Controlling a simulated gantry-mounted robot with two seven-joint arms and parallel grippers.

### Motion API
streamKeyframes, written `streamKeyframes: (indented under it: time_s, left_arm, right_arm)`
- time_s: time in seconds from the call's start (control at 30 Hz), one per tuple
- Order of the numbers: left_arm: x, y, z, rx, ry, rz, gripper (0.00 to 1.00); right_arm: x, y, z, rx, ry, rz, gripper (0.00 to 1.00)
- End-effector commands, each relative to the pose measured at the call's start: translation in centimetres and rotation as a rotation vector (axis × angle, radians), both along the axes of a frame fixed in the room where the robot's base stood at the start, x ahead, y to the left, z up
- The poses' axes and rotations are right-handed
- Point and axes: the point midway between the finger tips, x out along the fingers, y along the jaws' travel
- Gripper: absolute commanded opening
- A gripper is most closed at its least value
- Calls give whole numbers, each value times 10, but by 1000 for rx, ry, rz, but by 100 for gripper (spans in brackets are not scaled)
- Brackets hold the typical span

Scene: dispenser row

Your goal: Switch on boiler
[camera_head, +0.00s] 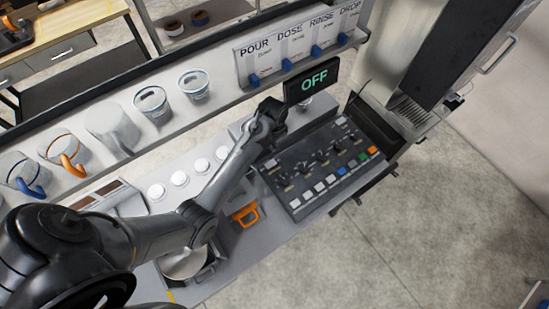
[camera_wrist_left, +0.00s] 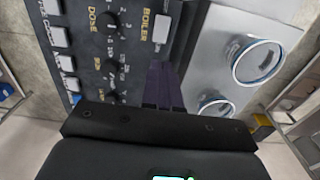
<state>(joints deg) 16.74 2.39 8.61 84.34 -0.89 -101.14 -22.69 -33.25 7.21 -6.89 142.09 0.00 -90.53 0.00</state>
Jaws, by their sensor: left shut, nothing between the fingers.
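The dark control panel (camera_head: 322,205) carries several knobs and a row of buttons. In the left wrist view, a white button (camera_wrist_left: 161,29) sits next to the BOILER label (camera_wrist_left: 147,24) at the panel's edge. My left gripper (camera_head: 268,143) is over the panel's left upper corner, shut and empty. Its closed fingers (camera_wrist_left: 162,88) point toward the BOILER button, with a small gap in the picture; I cannot tell their height above the panel. A display (camera_head: 313,80) above the panel reads OFF in green. My right gripper is not in view.
Round white items (camera_head: 201,165) line the counter under my arm.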

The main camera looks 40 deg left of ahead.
Motion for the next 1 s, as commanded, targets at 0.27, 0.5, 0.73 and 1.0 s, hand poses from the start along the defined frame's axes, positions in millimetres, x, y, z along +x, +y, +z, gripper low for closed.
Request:
streamKeyframes:
  time_s: [0.27, 0.5, 0.73, 1.0]
  left_arm:
    - [0, 0, -11, 0, 2, -1, 0]
    - [-1, -1, -46, -1, 4, -1, 0]
    - [0, 0, -79, 0, 3, -2, 0]
    - [0, 0, -99, 1, 1, -1, 0]
  right_arm:
    - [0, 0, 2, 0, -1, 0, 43]
    - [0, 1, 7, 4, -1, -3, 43]
    - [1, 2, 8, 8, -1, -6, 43]
    - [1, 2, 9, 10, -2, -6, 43]
